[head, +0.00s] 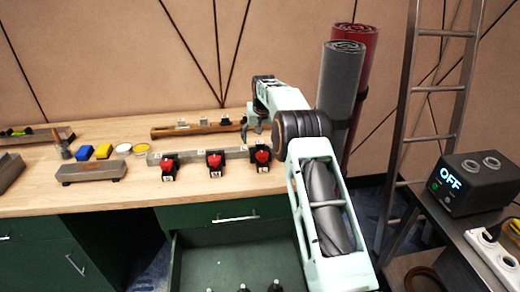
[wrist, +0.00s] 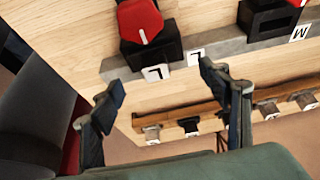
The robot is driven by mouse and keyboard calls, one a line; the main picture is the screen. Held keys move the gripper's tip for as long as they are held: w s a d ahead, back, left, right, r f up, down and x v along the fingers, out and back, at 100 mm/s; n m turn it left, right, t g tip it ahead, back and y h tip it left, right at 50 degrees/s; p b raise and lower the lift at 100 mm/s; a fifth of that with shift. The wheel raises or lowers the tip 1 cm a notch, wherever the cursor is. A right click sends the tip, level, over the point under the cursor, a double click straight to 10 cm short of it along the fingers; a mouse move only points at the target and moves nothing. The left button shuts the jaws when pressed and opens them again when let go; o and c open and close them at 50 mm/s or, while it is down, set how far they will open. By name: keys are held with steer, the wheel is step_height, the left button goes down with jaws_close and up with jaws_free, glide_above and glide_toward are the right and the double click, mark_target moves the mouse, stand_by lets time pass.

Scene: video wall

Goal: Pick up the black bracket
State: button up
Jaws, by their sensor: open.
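My gripper (head: 256,126) is open and empty, pointing down over the right end of the back wooden rail; its two spread fingers (wrist: 162,82) show in the wrist view. A small black piece (wrist: 188,127) on the wooden rail (wrist: 172,118) looks like the black bracket. It lies beyond the fingertips, apart from them, with paler grey pieces (wrist: 152,134) (wrist: 267,109) on either side.
Red-topped black holders (head: 215,162) stand along a grey bar (head: 190,155) in front of the rail. Rolled grey (head: 339,80) and red (head: 366,60) mats stand right of my arm. A grey block (head: 90,172) lies left. An open drawer (head: 235,262) juts out below the worktop (head: 110,195).

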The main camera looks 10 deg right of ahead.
mark_target(260, 142)
steer(key=shift+s+d+x, duration=0.15)
steer(key=shift+x, duration=0.85)
steer(key=shift+s+d+x, duration=0.1)
steer(key=shift+s+x, duration=0.05)
steer(key=shift+x, duration=0.85)
steer(key=shift+f, duration=0.1)
steer(key=c, duration=1.5)
